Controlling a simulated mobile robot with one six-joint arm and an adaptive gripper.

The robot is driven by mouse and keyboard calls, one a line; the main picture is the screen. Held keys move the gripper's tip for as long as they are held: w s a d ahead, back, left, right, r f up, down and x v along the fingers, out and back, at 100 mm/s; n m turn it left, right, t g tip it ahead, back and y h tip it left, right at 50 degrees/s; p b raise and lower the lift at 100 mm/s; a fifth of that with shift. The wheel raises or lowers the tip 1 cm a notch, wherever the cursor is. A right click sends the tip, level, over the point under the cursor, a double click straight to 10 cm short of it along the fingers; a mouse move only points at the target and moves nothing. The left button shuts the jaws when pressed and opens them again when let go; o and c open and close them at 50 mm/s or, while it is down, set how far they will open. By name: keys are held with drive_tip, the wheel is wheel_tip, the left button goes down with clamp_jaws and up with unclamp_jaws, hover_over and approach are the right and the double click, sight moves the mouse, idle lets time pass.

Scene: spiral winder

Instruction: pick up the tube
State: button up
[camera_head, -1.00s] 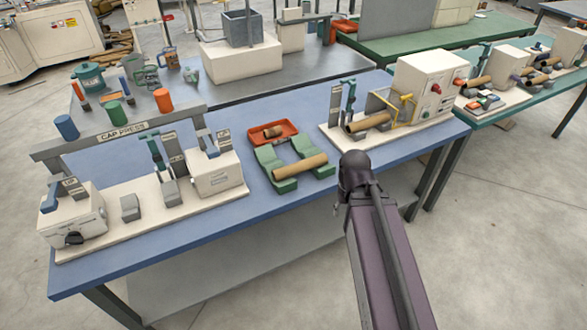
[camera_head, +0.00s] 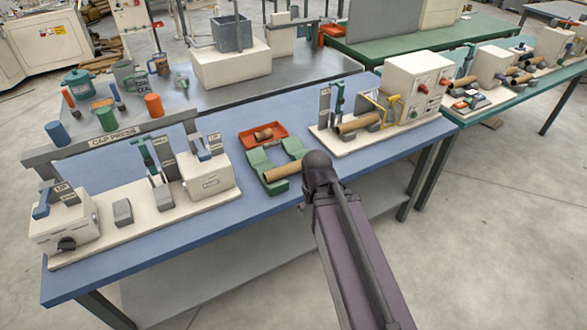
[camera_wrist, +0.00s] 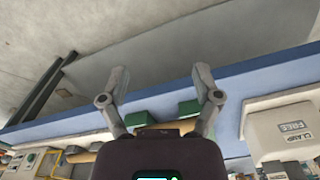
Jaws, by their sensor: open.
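A brown cardboard tube (camera_head: 283,171) lies across a green two-armed cradle (camera_head: 259,160) on the blue table. My arm's dark end covers the area just right of the tube in the head view. In the wrist view my gripper (camera_wrist: 162,72) has its two fingers spread wide with nothing between the tips. The tube (camera_wrist: 165,127) shows there as a brown strip, partly hidden behind the gripper's body, with green cradle parts (camera_wrist: 190,108) beside it. The fingertips appear against the table's front edge and the floor, apart from the tube.
A red tray (camera_head: 280,139) holding a short brown piece sits behind the cradle. The cap press (camera_head: 120,220) stands on the left. A white machine (camera_head: 415,85) with another brown tube (camera_head: 360,124) stands on the right. Bare blue table lies in front of the cradle.

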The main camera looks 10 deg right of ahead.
drive_tip(key=w+r+m+p, duration=0.1)
drive_tip(key=w+m, duration=0.2)
drive_tip(key=w, duration=0.4)
wheel_tip(320, 180, up, 4)
drive_tip(key=m+p, duration=0.4)
drive_tip(key=m, duration=0.7)
hover_over(296, 162)
drive_tip(key=shift+f, duration=0.2)
drive_tip(key=shift+f+b, duration=0.15)
drive_tip(key=shift+b, duration=0.25)
wheel_tip(296, 162, down, 8)
drive_tip(key=b, duration=0.8)
drive_tip(key=shift+f, duration=0.2)
drive_tip(key=shift+f+b, duration=2.6)
drive_tip(key=shift+b, duration=0.2)
drive_tip(key=shift+c, duration=0.2)
drive_tip(key=c, duration=1.2)
